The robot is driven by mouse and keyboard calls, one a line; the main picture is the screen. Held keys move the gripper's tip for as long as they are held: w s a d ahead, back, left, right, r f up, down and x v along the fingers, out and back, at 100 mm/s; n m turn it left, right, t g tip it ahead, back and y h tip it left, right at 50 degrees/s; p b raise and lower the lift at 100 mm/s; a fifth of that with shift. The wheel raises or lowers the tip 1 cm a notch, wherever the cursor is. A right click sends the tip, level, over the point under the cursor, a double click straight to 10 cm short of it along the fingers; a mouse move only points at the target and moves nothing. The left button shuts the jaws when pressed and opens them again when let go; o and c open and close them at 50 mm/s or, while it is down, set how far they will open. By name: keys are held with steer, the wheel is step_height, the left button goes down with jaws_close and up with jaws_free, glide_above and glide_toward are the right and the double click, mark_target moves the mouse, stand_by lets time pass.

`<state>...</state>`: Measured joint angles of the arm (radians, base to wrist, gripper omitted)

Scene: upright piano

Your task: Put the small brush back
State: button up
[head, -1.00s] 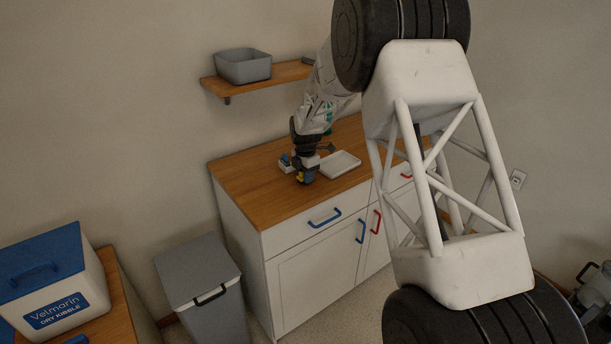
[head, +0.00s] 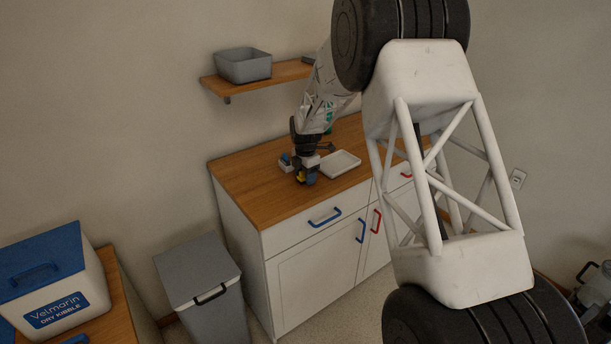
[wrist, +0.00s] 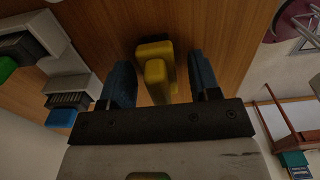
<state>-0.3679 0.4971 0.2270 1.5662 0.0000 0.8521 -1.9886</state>
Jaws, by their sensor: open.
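A yellow object (wrist: 154,75) stands between the two blue fingers of my gripper (wrist: 160,66) in the wrist view. It may be the small brush, but no bristles show. A gap shows between it and each finger, and my gripper is open. In the head view my gripper (head: 307,177) is low over the wooden cabinet top (head: 247,190), with a bit of yellow beside its fingers. Pale blocks with dark bristle-like parts and blue and green pieces (wrist: 68,100) lie at the left of the wrist view. A small blue and white item (head: 286,162) shows left of my gripper in the head view.
A shallow white tray (head: 341,164) lies on the cabinet top right of my gripper. A wooden shelf (head: 290,70) with a grey bin (head: 243,66) hangs behind. The cabinet top's front left is clear. A grey lidded bin (head: 197,272) stands on the floor at left.

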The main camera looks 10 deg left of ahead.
step_height(320, 180, up, 12)
stand_by(0.7)
steer(key=shift+r, duration=0.15)
stand_by(0.6)
steer(key=s+d+r+m+t, duration=0.1)
steer(key=s+d+r+m, duration=0.6)
steer(key=s+d, duration=0.45)
steer(key=s+d+r+m, duration=0.6)
steer(key=s+d+r, duration=0.35)
steer(key=s, duration=0.35)
steer(key=s+d+f+m, duration=0.1)
steer(key=s+d+m, duration=0.3)
steer(key=s, duration=0.6)
steer(key=s+d+f+m+t, duration=0.1)
steer(key=s+d+m, duration=0.3)
steer(key=s, duration=0.7)
steer(key=s+d+f+m, duration=0.2)
steer(key=s+d+m, duration=0.2)
steer(key=s, duration=0.7)
steer(key=shift+d+m+t, duration=0.3)
steer(key=shift+m, duration=0.8)
